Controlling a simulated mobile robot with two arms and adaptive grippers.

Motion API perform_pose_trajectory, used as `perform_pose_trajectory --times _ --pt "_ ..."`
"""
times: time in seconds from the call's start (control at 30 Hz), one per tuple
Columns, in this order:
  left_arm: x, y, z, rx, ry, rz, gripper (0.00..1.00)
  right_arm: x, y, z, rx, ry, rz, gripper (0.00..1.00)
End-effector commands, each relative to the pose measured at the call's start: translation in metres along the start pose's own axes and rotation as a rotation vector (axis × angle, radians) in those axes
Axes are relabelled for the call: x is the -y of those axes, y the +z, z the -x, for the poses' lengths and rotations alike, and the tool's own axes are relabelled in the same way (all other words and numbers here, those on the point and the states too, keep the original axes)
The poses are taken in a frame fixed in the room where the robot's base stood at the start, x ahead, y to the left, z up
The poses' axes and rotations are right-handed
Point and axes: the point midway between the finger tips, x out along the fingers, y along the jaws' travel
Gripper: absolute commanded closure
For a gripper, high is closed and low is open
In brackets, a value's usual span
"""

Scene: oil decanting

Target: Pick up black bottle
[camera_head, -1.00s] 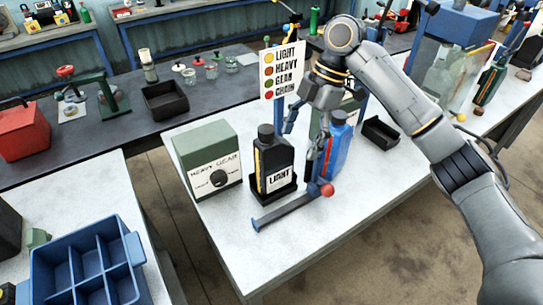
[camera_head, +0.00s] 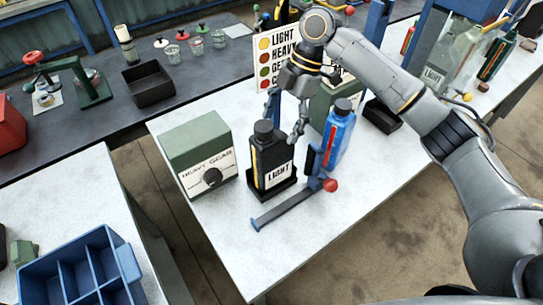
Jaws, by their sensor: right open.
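The black bottle (camera_head: 270,156) has a black cap and a white LIGHT label. It stands upright in a low black tray (camera_head: 285,193) on the white table. My right gripper (camera_head: 283,118) is open, with its fingers pointing down beside the bottle's upper right side. One finger is close to the cap and the other is to the right. I cannot tell whether either touches the bottle. My left gripper is not in view.
A green HEAVY/GEAR dial box (camera_head: 200,158) stands left of the bottle. A blue bottle (camera_head: 340,134) and a blue lever with a red knob (camera_head: 330,185) are close on the right. A sign board (camera_head: 268,62) stands behind. The table front (camera_head: 265,255) is clear.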

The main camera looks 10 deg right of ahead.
Motion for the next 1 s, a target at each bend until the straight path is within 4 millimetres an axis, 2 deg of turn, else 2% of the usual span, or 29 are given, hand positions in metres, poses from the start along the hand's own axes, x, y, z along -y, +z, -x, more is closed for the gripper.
perform_pose_trajectory --times 0.17,0.33,0.5,0.77,1.0 --pt "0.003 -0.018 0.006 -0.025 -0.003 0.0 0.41 0.0 -0.002 -0.011 0.0 -0.002 0.0 0.21" --pt "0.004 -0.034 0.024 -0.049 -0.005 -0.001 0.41 -0.001 -0.005 -0.034 0.0 -0.003 -0.001 0.21" --pt "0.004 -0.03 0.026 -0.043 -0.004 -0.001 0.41 -0.001 -0.004 -0.055 0.001 0.0 0.001 0.21" --pt "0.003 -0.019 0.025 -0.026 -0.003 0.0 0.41 -0.002 -0.003 -0.058 0.001 0.002 0.001 0.21" --pt "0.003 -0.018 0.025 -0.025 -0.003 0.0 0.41 -0.002 -0.003 -0.058 0.001 0.001 0.001 0.7"
